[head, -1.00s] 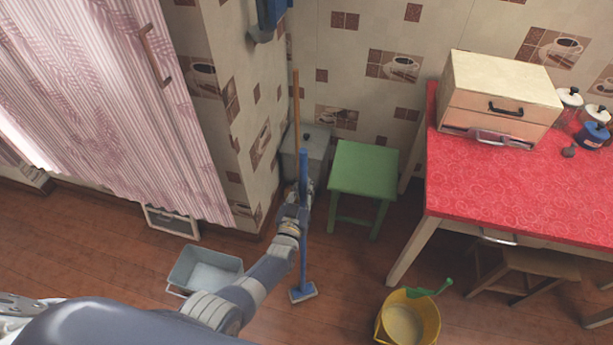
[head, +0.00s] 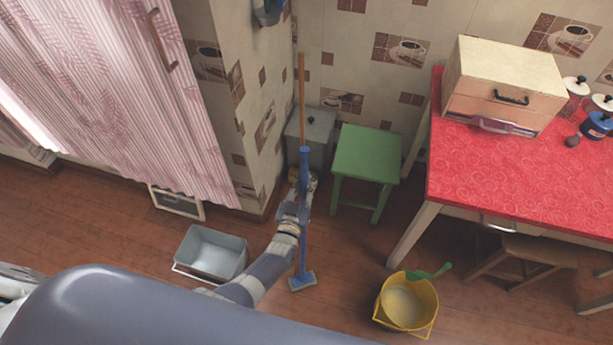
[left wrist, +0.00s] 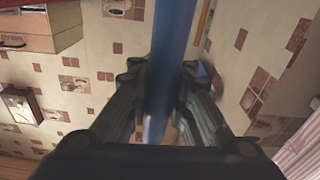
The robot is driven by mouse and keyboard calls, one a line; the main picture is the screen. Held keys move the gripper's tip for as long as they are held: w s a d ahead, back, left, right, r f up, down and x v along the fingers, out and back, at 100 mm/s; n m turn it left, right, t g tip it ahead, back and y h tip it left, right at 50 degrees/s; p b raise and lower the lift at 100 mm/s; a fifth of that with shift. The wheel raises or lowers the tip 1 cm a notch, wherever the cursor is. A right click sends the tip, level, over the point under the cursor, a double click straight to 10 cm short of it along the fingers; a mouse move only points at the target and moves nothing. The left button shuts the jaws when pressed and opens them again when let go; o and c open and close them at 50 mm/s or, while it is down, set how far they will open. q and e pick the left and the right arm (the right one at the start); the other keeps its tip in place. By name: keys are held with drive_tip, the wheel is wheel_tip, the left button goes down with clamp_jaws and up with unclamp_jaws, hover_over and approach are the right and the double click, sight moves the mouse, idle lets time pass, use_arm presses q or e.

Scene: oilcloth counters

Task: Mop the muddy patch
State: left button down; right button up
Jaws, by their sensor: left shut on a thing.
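A mop with a blue handle stands nearly upright, its flat blue-grey head (head: 303,282) at the floor. My left gripper (head: 304,185) is shut around the handle at about its middle. The left wrist view shows the blue handle (left wrist: 172,50) running between the dark fingers (left wrist: 160,100). No muddy patch can be made out on the visible floor; my arm and body hide the near part. My right gripper is out of view.
A grey tub (head: 211,253) stands left of my arm, and a yellow bucket (head: 406,303) with a green tool stands right of the mop. A green stool (head: 366,152), grey bin (head: 312,128) and wooden pole (head: 302,85) are behind. A red table (head: 520,185) is right.

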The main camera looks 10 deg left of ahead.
sight(305, 189)
use_arm(q)
drive_tip(key=shift+s+r+p, duration=0.1)
drive_tip(key=shift+s+p, duration=0.3)
drive_tip(key=shift+s, duration=0.3)
drive_tip(key=shift+s+d+p, duration=0.15)
drive_tip(key=shift+s+p, duration=0.1)
drive_tip(key=shift+s, duration=0.55)
drive_tip(key=shift+s+d+p, duration=0.1)
drive_tip(key=shift+s+p, duration=0.15)
drive_tip(key=shift+s, duration=0.5)
drive_tip(key=shift+a, duration=0.1)
drive_tip(key=shift+s+a, duration=0.2)
drive_tip(key=shift+a, duration=0.4)
drive_tip(key=shift+s+a, duration=0.2)
drive_tip(key=shift+a, duration=0.4)
drive_tip(key=shift+w, duration=0.1)
